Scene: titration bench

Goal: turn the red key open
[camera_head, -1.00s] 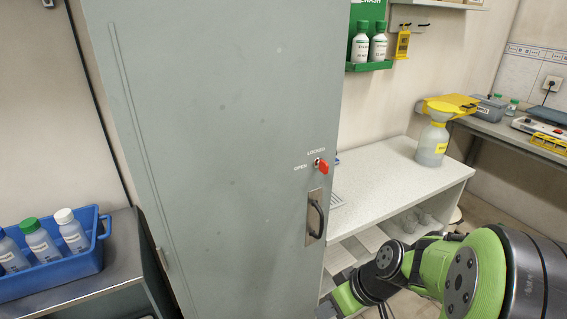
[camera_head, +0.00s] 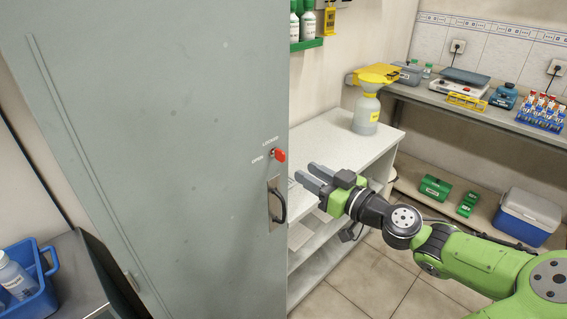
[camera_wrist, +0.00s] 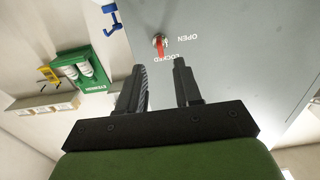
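The red key (camera_head: 280,155) sits in a lock on the grey cabinet door (camera_head: 170,150), beside the words LOCKED and OPEN, above the door handle (camera_head: 275,203). In the head view my gripper (camera_head: 312,176) is to the right of and a little below the key, its two fingers apart. In the wrist view the picture is upside down; the red key (camera_wrist: 160,48) lies ahead, beyond and between the open fingers (camera_wrist: 162,75), with clear space between them and the key. Nothing is between the fingers.
A white bench (camera_head: 345,140) with a yellow-topped bottle (camera_head: 366,112) stands right of the cabinet. A green eyewash shelf (camera_head: 306,44) hangs above it. A blue crate (camera_head: 30,285) stands at lower left. Open floor lies at lower right.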

